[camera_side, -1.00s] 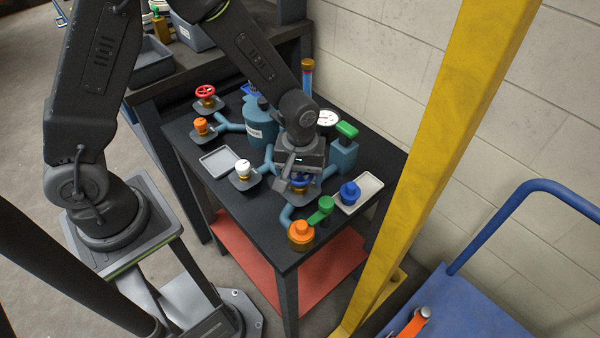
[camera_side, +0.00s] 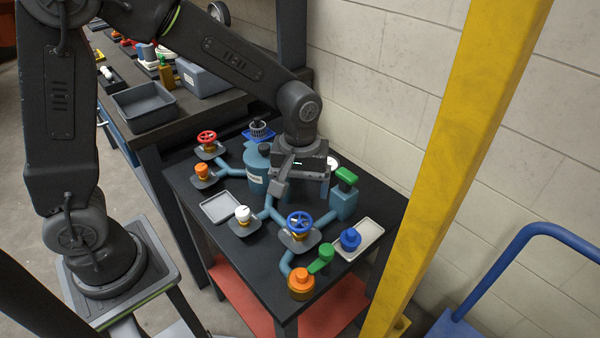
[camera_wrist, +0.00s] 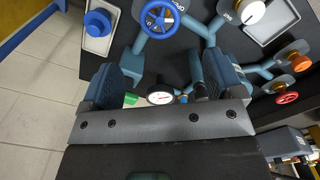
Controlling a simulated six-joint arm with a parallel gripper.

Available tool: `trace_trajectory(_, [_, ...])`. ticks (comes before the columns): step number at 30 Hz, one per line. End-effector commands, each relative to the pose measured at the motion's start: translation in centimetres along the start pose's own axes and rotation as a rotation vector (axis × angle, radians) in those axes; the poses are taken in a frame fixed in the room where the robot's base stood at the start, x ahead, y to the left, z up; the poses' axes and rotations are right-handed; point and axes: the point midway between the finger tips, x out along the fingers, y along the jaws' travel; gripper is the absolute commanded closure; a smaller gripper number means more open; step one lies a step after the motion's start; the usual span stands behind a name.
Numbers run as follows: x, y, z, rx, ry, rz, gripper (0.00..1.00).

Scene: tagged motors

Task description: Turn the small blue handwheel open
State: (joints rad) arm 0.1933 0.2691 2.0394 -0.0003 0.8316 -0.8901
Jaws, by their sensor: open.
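The small blue handwheel (camera_side: 300,221) sits on a grey flange at the near right part of the pipework, fully in sight in the side view. In the wrist view its spoked rim (camera_wrist: 160,17) shows at the top, beyond my fingertips. My gripper (camera_side: 301,188) is above and behind the wheel in the side view, clear of it. In the wrist view the two fingers of my gripper (camera_wrist: 166,75) are spread wide, with nothing held between them.
A green lever (camera_side: 320,258), an orange knob (camera_side: 301,283) and a blue knob (camera_side: 350,239) on a pale tray stand near the wheel. A white knob (camera_side: 243,214) is left of it. A green-topped valve (camera_side: 345,178) is close to my gripper. A red handwheel (camera_side: 207,138) is farther back.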

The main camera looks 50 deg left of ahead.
Motion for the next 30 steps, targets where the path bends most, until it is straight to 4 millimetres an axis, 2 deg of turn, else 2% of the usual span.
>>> trace_trajectory(3, [-1.7,0.0,0.0,0.000,0.002,0.002,0.14])
trace_trajectory(6, [-2.5,0.0,0.0,0.000,0.001,0.001,0.14])
trace_trajectory(20, [-3.3,-0.2,0.0,0.009,0.005,0.007,0.14])
trace_trajectory(25, [-6.3,-2.4,0.5,0.102,0.057,0.060,0.14])
trace_trajectory(30, [-10.3,-6.4,1.9,0.274,0.164,0.130,0.14])
